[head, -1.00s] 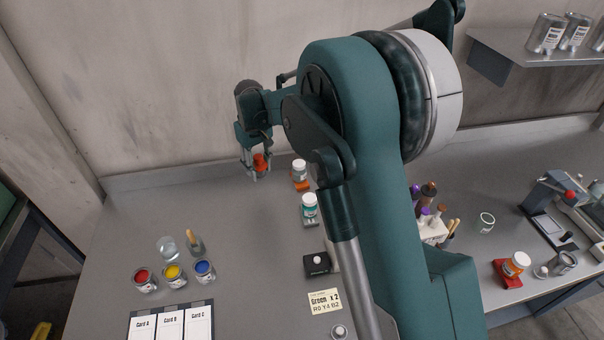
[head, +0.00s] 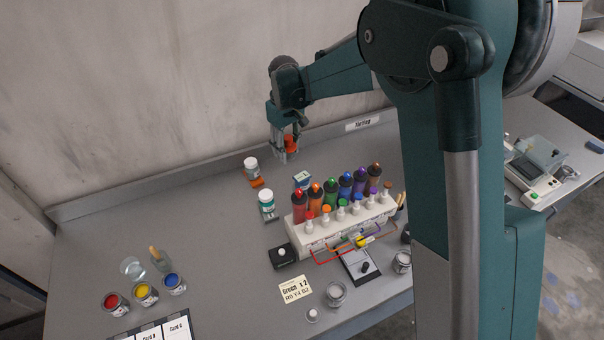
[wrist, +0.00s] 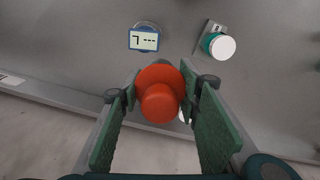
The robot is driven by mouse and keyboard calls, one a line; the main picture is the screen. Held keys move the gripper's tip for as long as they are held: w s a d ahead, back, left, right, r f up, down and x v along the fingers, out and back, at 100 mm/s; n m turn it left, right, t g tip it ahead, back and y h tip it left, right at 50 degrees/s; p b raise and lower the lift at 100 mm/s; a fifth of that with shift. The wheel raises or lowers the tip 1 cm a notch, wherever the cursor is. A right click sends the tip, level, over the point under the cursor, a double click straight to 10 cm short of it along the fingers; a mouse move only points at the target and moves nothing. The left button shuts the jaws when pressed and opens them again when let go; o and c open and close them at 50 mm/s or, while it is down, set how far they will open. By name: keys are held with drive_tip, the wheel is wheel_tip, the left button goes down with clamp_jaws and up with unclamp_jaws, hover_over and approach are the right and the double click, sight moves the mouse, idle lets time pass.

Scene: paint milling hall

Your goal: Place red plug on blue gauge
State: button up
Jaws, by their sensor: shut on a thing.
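The red plug (head: 290,143) is orange-red and round, held between the fingers of my gripper (head: 285,156) above the back of the bench. In the wrist view the plug (wrist: 159,93) sits between the two green-padded fingers of my gripper (wrist: 160,100), its knob towards the camera. The blue gauge (head: 302,179) stands on the bench in front of my gripper, behind the row of coloured bottles. In the wrist view the gauge (wrist: 144,38) shows a display reading 7 and dashes. The plug is apart from the gauge.
A teal jar with a white cap (head: 267,205) stands left of the gauge; a white-capped bottle (head: 251,165) is behind it on the left. A white rack (head: 320,232) with several coloured bottles is close in front of the gauge. The left back bench is clear.

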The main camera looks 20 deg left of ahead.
drive_tip(key=d, duration=0.1)
drive_tip(key=w+d+r, duration=0.1)
drive_tip(key=d, duration=0.2)
drive_tip(key=shift+w+d+r+p, duration=0.15)
drive_tip(key=shift+w+d+p, duration=0.15)
drive_tip(key=shift+d, duration=0.1)
hover_over(301, 175)
drive_tip(key=shift+d+f, duration=0.1)
drive_tip(key=shift+f, duration=3.05)
drive_tip(key=shift+f, duration=1.9)
drive_tip(key=shift+f, duration=0.15)
drive_tip(key=o, duration=1)
drive_tip(key=shift+c, duration=0.2)
